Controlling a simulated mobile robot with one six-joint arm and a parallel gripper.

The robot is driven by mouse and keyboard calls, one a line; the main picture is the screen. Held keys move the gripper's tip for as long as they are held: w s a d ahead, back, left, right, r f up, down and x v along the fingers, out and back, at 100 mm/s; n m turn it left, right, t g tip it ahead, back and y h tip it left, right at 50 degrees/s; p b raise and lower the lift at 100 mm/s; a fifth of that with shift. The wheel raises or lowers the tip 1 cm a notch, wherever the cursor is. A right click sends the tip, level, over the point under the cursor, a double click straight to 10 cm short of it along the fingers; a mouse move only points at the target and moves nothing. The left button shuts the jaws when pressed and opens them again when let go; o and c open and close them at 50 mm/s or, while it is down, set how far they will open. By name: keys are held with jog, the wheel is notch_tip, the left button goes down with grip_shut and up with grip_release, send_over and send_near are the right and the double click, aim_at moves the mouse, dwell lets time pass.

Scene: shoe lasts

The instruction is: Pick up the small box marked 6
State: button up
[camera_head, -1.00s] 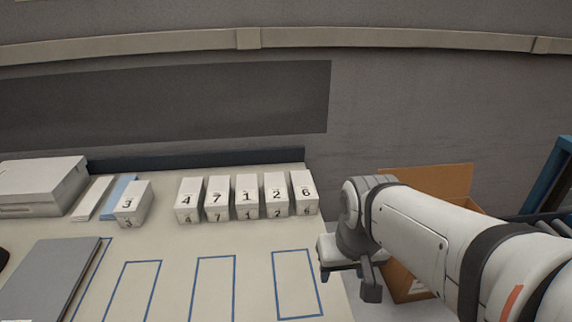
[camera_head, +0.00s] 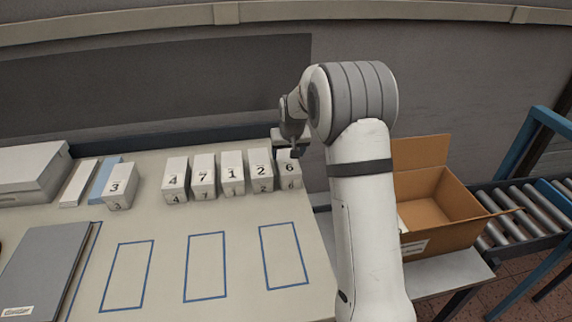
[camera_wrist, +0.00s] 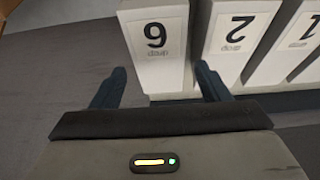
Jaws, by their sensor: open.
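The small white box marked 6 (camera_head: 288,172) stands at the right end of a row of numbered boxes on the table. My gripper (camera_head: 291,143) is open at the top of this box, at its far side. In the wrist view the box marked 6 (camera_wrist: 157,45) appears upside down, just ahead of the gap between my open fingers (camera_wrist: 160,88). The right finger is close to the gap between box 6 and the box marked 2 (camera_wrist: 236,35). Nothing is held. The head view does not show the fingertips clearly.
Boxes marked 2 (camera_head: 261,171), 1 (camera_head: 232,173), 7 (camera_head: 203,176) and 4 (camera_head: 174,180) stand in line to the left. Box 3 (camera_head: 120,187) stands further left. Blue outlines on the table (camera_head: 245,240) are empty. An open carton (camera_head: 440,214) is at the right.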

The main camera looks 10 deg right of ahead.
aim_at(287, 159)
jog(key=shift+w+f, duration=0.65)
jog(key=shift+f, duration=0.05)
jog(key=shift+p+x, duration=1)
jog(key=shift+x, duration=2.5)
jog(key=shift+w+d+r, duration=0.1)
jog(key=shift+w, duration=0.1)
jog(key=shift+c, duration=0.4)
jog(key=c, duration=0.6)
